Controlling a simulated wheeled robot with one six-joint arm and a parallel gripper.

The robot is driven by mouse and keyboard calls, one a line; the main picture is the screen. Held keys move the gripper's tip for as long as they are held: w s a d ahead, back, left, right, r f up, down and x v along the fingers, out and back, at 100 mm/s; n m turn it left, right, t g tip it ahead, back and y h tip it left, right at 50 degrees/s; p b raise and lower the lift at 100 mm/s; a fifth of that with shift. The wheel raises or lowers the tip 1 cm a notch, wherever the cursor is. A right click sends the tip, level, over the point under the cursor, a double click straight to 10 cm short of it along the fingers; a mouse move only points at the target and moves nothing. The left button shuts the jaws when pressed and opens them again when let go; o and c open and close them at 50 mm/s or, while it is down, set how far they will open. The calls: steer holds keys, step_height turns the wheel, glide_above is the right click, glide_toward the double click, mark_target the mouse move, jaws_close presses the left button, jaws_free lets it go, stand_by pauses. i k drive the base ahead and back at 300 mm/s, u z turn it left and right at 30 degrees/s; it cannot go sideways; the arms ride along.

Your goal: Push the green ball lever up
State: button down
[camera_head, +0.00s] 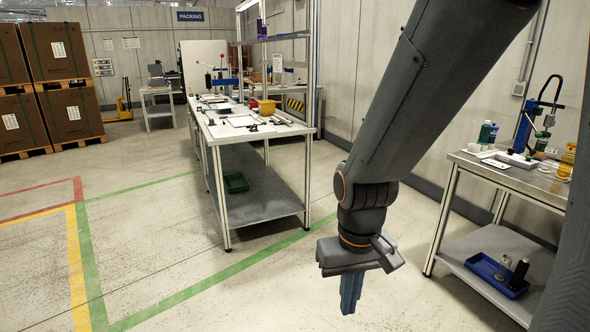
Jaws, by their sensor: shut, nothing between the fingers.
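A blue pump-like device (525,130) with a curved black hose stands on the steel bench at the right. A small green part (548,121) shows beside it, possibly the green ball of the lever; it is too small to be sure, and I cannot tell the lever's angle. My gripper (350,305) hangs pointing down over open floor, left of that bench and well apart from the device. Its blue fingers are together and empty.
The steel bench (510,176) also carries a green bottle (485,132), a white cup and yellow containers. A blue tray (487,270) sits on its lower shelf. A long workbench (255,134) stands at centre left. Floor between the benches is clear.

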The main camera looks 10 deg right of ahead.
mark_target(538, 135)
steer(key=z, duration=0.1)
steer(key=i, duration=1.6)
steer(key=z, duration=1.15)
steer(key=i, duration=1.1)
steer(key=z, duration=1.1)
steer(key=i, duration=0.4)
steer(key=z, duration=0.25)
